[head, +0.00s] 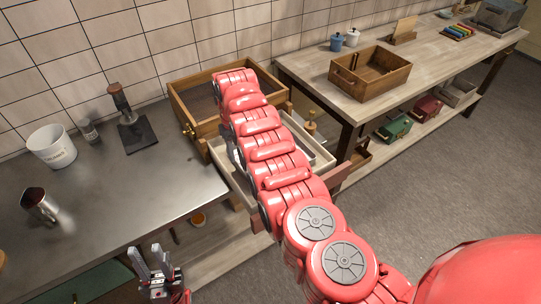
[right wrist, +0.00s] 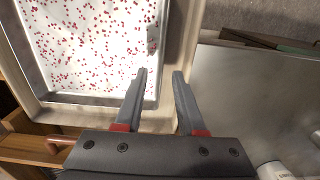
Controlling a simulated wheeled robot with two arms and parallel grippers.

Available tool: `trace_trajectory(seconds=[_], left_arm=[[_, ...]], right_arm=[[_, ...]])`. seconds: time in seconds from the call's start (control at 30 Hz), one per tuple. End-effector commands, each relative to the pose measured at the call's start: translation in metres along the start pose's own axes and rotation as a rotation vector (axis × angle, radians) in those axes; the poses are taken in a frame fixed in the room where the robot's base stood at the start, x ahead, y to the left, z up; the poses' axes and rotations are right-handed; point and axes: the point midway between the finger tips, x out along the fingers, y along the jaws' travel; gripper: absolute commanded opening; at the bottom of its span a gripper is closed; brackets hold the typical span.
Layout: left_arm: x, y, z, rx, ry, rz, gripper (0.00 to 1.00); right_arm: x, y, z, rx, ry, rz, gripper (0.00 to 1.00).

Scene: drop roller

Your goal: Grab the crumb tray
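The crumb tray (right wrist: 95,50), pale and scattered with small red crumbs, fills the upper left of the right wrist view, inside a cream frame (right wrist: 85,108). My right gripper (right wrist: 160,75) is open and empty; its fingers show at and just outside the tray's right edge, not closed on it. In the head view my red right arm reaches across the cream frame (head: 321,157) under a wooden box; the arm hides the right gripper and most of the tray. My left gripper (head: 146,252) is open and empty at the lower left, by the metal counter's front edge.
The wooden box (head: 184,118) stands over the frame. The metal counter (head: 130,200) holds a white bucket (head: 52,148), a metal cup (head: 37,203) and a dark press-like tool (head: 130,125). A bench at right carries a wooden crate (head: 370,86).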

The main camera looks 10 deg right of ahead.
Motion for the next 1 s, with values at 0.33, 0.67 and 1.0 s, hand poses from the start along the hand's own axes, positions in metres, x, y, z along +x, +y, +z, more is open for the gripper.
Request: trace_trajectory(seconds=[0.33,0.67,1.0], left_arm=[[0.025,-0.001,-0.004,0.0,0.001,0.0,0.36],[0.024,-0.001,-0.004,0.0,0.0,0.0,0.36],[0.024,-0.001,-0.004,0.0,0.0,0.0,0.36]], right_arm=[[0.032,-0.002,0.008,0.002,-0.001,0.0,0.39],[0.048,-0.003,0.008,0.0,0.002,0.001,0.39],[0.048,-0.003,0.008,0.0,0.002,0.001,0.0]])
